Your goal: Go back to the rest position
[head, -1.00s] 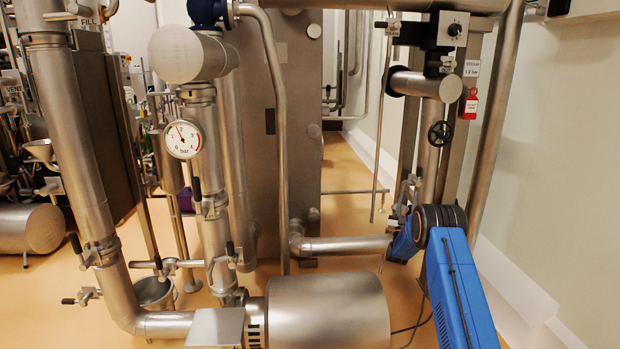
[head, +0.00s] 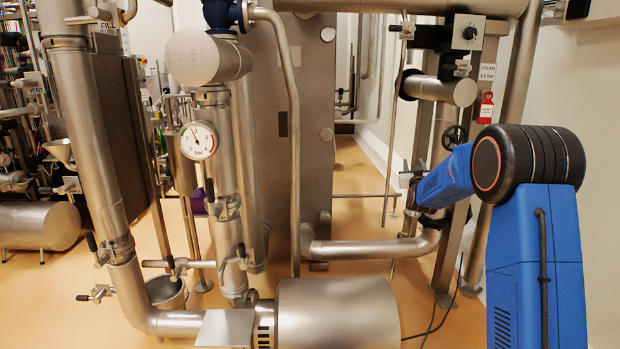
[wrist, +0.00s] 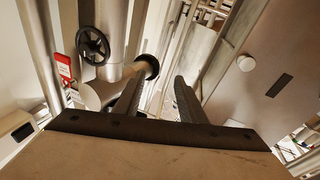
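My gripper (wrist: 158,92) shows in the wrist view with its two dark fingers apart and nothing between them. In the head view its end (head: 413,188) is small, in front of the steam pipes, and its fingers are hard to make out. A black handwheel (wrist: 93,45) and a red tag (wrist: 65,67) lie beyond the fingers, to their left in the wrist view. In the head view the handwheel (head: 454,136) is partly hidden by my blue arm, and the red tag (head: 486,108) hangs to its right.
A vertical pipe carries a round gauge (head: 199,141). A metal cylinder (head: 338,313) lies at the front centre. A small funnel (head: 166,292) sits low at the left. A tall steel cabinet (head: 285,150) stands behind.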

